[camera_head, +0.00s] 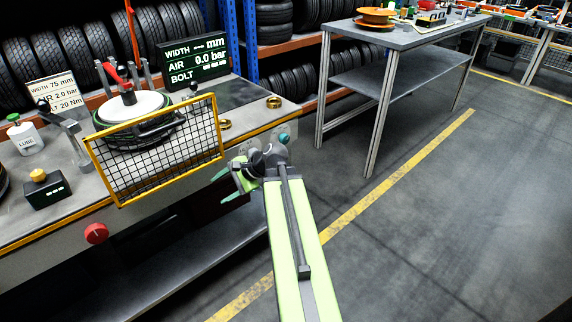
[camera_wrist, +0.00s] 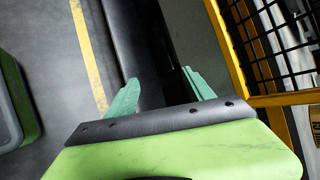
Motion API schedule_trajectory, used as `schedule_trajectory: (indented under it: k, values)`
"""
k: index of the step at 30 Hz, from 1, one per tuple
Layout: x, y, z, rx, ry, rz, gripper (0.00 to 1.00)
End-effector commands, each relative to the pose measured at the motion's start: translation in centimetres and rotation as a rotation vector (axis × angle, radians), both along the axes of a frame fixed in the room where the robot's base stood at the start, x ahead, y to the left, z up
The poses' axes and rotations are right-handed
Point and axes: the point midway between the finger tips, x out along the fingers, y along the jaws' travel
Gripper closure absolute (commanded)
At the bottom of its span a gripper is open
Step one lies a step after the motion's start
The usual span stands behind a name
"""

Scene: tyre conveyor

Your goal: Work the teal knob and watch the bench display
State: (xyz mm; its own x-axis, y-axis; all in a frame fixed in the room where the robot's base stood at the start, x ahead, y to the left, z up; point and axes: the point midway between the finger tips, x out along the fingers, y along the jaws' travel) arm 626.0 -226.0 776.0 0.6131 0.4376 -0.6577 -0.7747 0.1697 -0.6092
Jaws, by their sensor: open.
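The bench display (camera_head: 195,58) stands at the back of the bench and reads WIDTH with dashes mm, AIR 0.0 bar and BOLT with dashes. My gripper (camera_head: 222,186) is open in front of the bench, left of the knob and apart from it, pointing left below the yellow mesh guard. In the wrist view, my gripper's two green fingers (camera_wrist: 158,82) are spread with nothing between them. The knob does not show in that view.
The yellow-framed mesh guard (camera_head: 155,150) stands close above my gripper, before a tyre on a round fixture (camera_head: 133,107). A red knob (camera_head: 96,233) is on the bench front at left. A grey table (camera_head: 400,38) stands at right. The floor at right is clear.

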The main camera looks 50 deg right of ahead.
Motion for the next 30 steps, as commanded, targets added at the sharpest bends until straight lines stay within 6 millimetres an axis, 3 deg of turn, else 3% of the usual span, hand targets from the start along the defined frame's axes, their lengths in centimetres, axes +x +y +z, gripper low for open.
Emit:
schedule_trajectory:
  k: [1,4,6,9,12,16,20,23,30]
  values:
    - [-0.8,-5.2,-2.9,0.140,-0.040,-0.185,0.39]
    - [-3.5,-14.5,-2.5,0.444,-0.138,-0.508,0.39]
    - [-6.2,-20.2,-1.9,0.641,-0.213,-0.679,0.39]
    - [-10.4,-26.5,-0.9,0.868,-0.312,-0.843,0.39]
    - [-13.5,-30.1,0.1,1.014,-0.380,-0.925,0.39]
    - [-15.1,-31.7,1.0,1.088,-0.414,-0.959,0.39]
    - [-14.8,-31.7,1.3,1.092,-0.413,-0.957,0.39]
    - [-13.5,-31.8,1.2,1.090,-0.411,-0.954,0.39]
    - [-7.6,-32.2,1.2,1.088,-0.410,-0.952,0.39]
